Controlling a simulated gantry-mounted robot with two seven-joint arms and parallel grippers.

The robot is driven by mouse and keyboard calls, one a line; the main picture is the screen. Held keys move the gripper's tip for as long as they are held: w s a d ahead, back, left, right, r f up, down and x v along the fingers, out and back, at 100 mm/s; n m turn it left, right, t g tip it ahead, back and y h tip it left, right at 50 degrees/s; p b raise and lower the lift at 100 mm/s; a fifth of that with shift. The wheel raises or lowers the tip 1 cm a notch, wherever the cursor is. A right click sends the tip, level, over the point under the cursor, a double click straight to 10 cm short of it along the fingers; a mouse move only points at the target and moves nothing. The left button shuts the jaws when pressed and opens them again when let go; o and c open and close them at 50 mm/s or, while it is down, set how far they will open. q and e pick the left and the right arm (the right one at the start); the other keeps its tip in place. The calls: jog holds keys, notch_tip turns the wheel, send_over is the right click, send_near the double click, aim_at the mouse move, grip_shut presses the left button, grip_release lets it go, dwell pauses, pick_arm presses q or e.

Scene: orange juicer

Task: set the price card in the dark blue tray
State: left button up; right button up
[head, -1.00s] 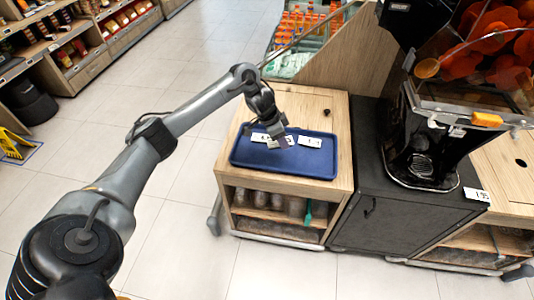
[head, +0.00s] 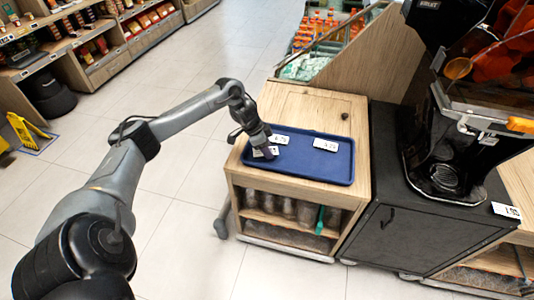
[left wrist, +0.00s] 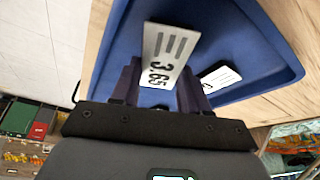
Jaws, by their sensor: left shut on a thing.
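The dark blue tray (head: 310,170) lies on top of the wooden cabinet. My left gripper (head: 268,149) is over the tray's left end, shut on a white price card (head: 259,153). In the left wrist view the held card (left wrist: 165,52), printed 3.65, sticks out past the fingertips (left wrist: 158,88) over the blue tray floor. I cannot tell whether it touches the tray. A further card (head: 326,144) lies toward the back right. My right gripper is not in view.
A black cabinet (head: 400,230) with the juicer (head: 450,150) stands to the right. A white card (head: 506,210) lies on its front right corner. Glasses stand on the shelf (head: 290,208) below the tray. The tray's right and front parts are bare.

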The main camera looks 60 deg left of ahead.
aim_at(255, 152)
pick_arm(q)
notch_tip(255, 152, down, 2)
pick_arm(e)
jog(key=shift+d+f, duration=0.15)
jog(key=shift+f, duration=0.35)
pick_arm(q)
jog(key=o, duration=1)
jog(key=shift+f, duration=0.1)
jog(key=shift+o, duration=0.2)
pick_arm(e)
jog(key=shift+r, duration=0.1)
pick_arm(q)
jog(key=shift+r, duration=0.3)
jog(key=p+v, duration=0.3)
jog(key=v, duration=0.7)
jog(key=shift+s+a+r, duration=0.15)
jog(key=shift+s+r, duration=0.15)
jog(key=shift+r, duration=0.5)
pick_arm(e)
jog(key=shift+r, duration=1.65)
